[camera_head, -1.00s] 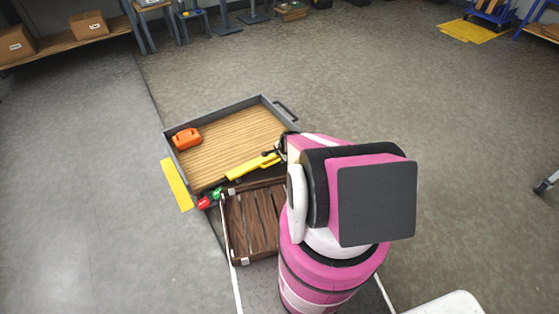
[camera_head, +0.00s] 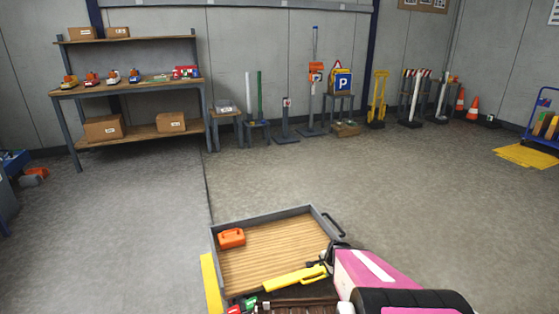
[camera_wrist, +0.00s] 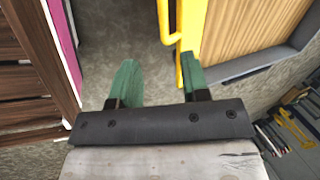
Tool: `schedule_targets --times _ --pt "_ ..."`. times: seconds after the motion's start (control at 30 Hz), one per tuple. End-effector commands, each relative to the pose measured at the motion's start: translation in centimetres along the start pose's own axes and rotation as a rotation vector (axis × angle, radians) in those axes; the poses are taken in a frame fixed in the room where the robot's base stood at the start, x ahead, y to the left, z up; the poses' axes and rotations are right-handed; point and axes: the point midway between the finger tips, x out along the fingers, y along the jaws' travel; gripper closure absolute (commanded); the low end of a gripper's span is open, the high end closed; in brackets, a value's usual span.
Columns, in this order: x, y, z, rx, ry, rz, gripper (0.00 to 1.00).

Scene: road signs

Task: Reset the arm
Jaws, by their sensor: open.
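My arm is pink, white and black at the bottom right of the head view. My gripper (camera_wrist: 157,60) shows in the wrist view with its two green fingers spread apart. Grey floor shows between them, and they hold nothing. A yellow tool-like thing (camera_wrist: 190,24) is close by the right finger; I cannot tell if they touch. In the head view the yellow thing (camera_head: 290,279) lies across the front of a wood-floored tray (camera_head: 262,217) with a grey rim. The gripper's fingers are hard to make out there.
An orange case (camera_head: 231,238) sits in the tray's back left corner. A dark wooden crate (camera_wrist: 18,75) is at the left of the wrist view. Shelves (camera_head: 130,87), road signs (camera_head: 343,82) and orange cones (camera_head: 472,108) stand along the back wall. The floor between is clear.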

Motion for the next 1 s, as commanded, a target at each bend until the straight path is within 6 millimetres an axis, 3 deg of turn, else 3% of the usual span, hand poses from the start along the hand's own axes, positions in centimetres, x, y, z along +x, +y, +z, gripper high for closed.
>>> schedule_targets --times 0.3,0.6,0.8,1.0 --pt "-10.1 -3.2 3.9 -0.556 -0.080 0.124 0.58" --pt "-18.5 -4.2 6.8 -1.017 -0.170 0.244 0.58" --pt "-20.7 -4.3 7.5 -1.139 -0.201 0.279 0.58" --pt "-20.8 -4.3 7.5 -1.151 -0.205 0.283 0.58"
